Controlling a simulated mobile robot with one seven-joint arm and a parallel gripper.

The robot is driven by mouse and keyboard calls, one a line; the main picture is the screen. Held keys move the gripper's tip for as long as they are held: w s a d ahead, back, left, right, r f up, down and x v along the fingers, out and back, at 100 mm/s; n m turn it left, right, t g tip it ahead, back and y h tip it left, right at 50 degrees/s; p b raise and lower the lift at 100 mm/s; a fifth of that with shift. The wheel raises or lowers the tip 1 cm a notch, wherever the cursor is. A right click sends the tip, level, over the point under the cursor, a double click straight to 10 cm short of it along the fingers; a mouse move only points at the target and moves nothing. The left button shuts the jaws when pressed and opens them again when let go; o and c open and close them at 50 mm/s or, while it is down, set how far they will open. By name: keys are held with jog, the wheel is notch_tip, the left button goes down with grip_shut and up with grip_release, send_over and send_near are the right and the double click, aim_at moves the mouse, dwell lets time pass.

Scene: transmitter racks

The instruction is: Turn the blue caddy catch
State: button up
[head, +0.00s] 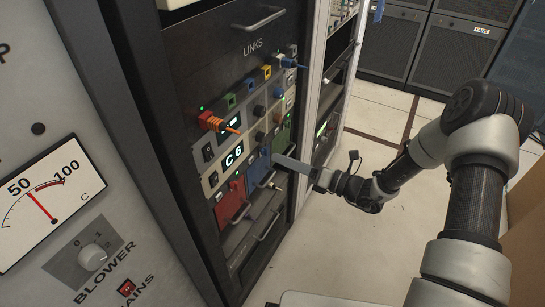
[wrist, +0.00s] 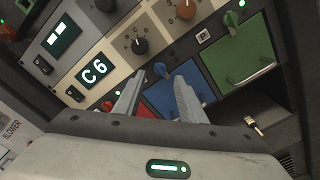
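The blue caddy (wrist: 204,84) sits in the rack between a red caddy and a green caddy. In the head view my gripper (head: 280,160) is at the right of the blue caddy (head: 257,167), and the catch is too small to make out.
The red caddy (head: 230,203) is at the lower left. The green caddy (wrist: 240,50) has its own green catch (wrist: 231,19) and a handle. Knobs and a lit "C6" display (wrist: 95,72) lie above the blue caddy. Open floor (head: 330,240) lies right of the rack.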

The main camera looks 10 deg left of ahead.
aim_at(263, 153)
jog(key=shift+x, duration=2.25)
jog(key=shift+c, duration=0.2)
grip_shut()
jog(key=shift+d+n+b, duration=0.1)
jog(key=shift+n+b, duration=0.2)
jog(key=shift+n, duration=0.4)
jog(key=shift+w+n+b, duration=0.1)
jog(key=shift+n+b, duration=1.5)
jog(key=shift+n, duration=5.2)
jog(key=shift+f+n+b, duration=0.1)
jog(key=shift+n+b, duration=0.55)
jog(key=shift+n, duration=0.95)
